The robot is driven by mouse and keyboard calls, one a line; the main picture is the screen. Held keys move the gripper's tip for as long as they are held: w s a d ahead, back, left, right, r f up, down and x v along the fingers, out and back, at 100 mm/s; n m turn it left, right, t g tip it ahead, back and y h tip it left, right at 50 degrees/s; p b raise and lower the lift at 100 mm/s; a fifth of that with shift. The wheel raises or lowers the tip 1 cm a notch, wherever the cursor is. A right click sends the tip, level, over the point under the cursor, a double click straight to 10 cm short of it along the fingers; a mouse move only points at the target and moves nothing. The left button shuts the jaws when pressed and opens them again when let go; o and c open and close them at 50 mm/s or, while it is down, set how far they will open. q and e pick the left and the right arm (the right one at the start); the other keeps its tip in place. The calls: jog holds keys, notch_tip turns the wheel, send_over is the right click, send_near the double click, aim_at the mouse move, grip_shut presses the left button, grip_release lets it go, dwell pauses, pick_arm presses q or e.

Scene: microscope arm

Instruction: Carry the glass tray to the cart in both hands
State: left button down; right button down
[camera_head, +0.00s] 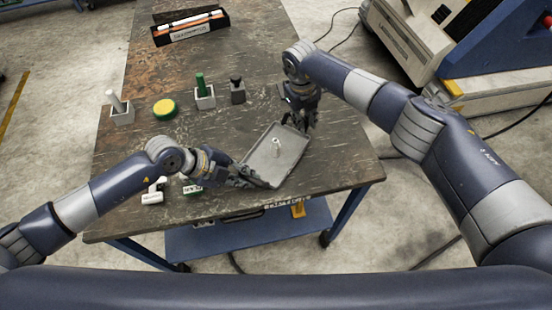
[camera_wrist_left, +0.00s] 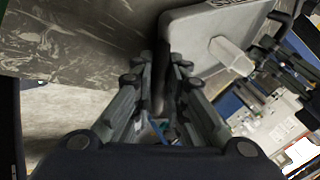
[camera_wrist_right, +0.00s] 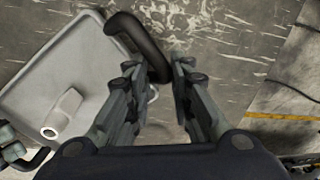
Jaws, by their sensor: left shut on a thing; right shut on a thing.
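A grey rectangular tray (camera_head: 291,159) with a raised rim lies turned at an angle over the table's front right part. A small pale glass piece (camera_head: 276,147) is on it; it also shows in the right wrist view (camera_wrist_right: 62,115). My left gripper (camera_head: 262,182) is shut at the tray's near left end, its fingers around a dark handle that is mostly hidden. My right gripper (camera_head: 307,122) is shut on the dark handle (camera_wrist_right: 140,40) at the opposite end. I cannot tell whether the tray touches the table.
The worn table (camera_head: 245,60) has a blue frame. A white holder (camera_head: 119,108), yellow-green disc (camera_head: 165,109), green-topped block (camera_head: 204,94) and dark block (camera_head: 237,91) stand left of the tray. An open case (camera_head: 190,25) lies at the back. Large machinery (camera_head: 420,40) stands right.

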pick_arm(q)
jog(key=shift+s+a+f, duration=0.1)
jog(key=shift+s+f, duration=0.1)
jog(key=shift+f, duration=0.4)
pick_arm(e)
jog(key=shift+w+d+f, duration=0.1)
jog(key=shift+d+f, duration=0.05)
jog(key=shift+f, duration=0.1)
pick_arm(q)
jog(key=c, duration=1.6)
grip_release()
pick_arm(e)
jog(key=c, duration=1.4)
grip_release()
pick_arm(q)
jog(key=shift+r, duration=0.15)
jog(key=shift+w, duration=0.1)
jog(key=shift+r, duration=0.1)
